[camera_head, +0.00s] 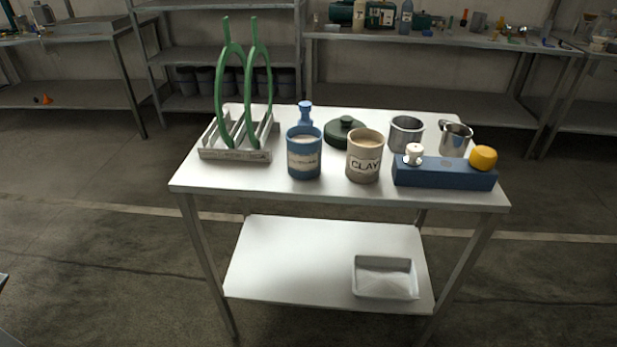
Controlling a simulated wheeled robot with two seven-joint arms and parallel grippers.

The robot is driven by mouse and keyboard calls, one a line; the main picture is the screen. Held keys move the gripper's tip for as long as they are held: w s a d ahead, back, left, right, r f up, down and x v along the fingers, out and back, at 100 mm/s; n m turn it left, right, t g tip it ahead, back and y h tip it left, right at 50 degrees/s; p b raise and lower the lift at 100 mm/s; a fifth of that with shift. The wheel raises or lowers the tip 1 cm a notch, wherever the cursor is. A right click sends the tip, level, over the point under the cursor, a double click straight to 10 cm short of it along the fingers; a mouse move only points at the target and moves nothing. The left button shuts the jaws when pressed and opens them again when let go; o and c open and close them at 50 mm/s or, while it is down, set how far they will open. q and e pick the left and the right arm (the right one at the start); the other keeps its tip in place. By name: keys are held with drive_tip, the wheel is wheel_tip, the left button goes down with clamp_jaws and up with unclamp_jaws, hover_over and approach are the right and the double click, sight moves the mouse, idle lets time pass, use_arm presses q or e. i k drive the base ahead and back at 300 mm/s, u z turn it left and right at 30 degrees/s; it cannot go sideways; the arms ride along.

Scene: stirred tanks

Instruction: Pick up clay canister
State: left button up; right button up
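The clay canister (364,156) is a beige cylinder with a white label reading CLAY. It stands upright near the front edge of the white table (330,193), right of the middle. A blue canister (304,153) with a pale label stands to its left, with a gap between them. A dark blue block (443,173) lies close to its right. Neither of my grippers is in view.
A rack (236,154) with green upright loops stands at the table's left. A dark green lid (344,131), a blue stopper-like object (305,113) and metal cups (406,134) stand behind the canisters. A white tray (385,292) sits on the lower shelf.

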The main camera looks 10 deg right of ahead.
sight(364, 156)
drive_tip(key=u, duration=0.65)
drive_tip(key=k, duration=0.9)
drive_tip(key=u, duration=0.9)
drive_tip(key=i, duration=1.55)
drive_tip(key=z, duration=1.4)
drive_tip(key=i, duration=0.8)
drive_tip(key=z, duration=0.85)
